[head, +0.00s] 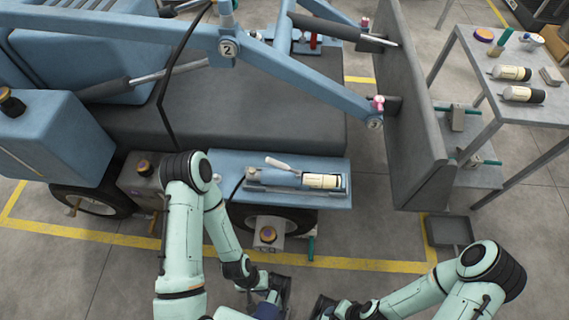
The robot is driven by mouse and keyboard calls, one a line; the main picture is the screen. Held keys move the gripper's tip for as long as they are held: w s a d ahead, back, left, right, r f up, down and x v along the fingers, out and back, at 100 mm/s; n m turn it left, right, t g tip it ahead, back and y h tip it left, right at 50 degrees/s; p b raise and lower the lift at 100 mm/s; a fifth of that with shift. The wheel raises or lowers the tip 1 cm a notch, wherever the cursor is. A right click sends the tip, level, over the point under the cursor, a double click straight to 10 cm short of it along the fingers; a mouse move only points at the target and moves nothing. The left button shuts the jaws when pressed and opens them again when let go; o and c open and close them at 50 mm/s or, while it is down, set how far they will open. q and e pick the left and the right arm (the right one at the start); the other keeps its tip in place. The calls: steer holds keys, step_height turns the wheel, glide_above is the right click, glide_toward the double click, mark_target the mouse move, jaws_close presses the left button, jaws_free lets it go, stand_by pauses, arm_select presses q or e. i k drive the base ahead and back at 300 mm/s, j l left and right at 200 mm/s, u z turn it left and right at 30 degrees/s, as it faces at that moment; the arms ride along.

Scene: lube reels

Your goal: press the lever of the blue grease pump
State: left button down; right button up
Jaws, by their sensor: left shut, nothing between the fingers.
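I cannot pick out a blue grease pump with certainty. A dark blue piece (268,310) shows at the bottom edge beside my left gripper (282,288), partly cut off by the frame. I cannot tell whether it is the pump. My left gripper is shut and empty, low in the middle of the head view. My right gripper (324,306) is at the bottom edge, to the right of the left one; its fingers are too dark and cut off to judge. A lubricating device with a pale lever (280,164) and a cream-and-black cartridge (323,181) lies on the blue fender (215,160).
The blue loader with its grey bucket (415,110) fills the upper view. A metal table (480,75) with bottles (522,94) stands at the right. A dark tray (449,231) lies on the floor near the yellow line (370,264).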

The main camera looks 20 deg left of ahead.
mark_target(269, 161)
steer(key=i+l, duration=0.1)
steer(key=l, duration=0.2)
steer(key=i+l, duration=0.1)
steer(key=l, duration=0.2)
steer(key=u, duration=1.6)
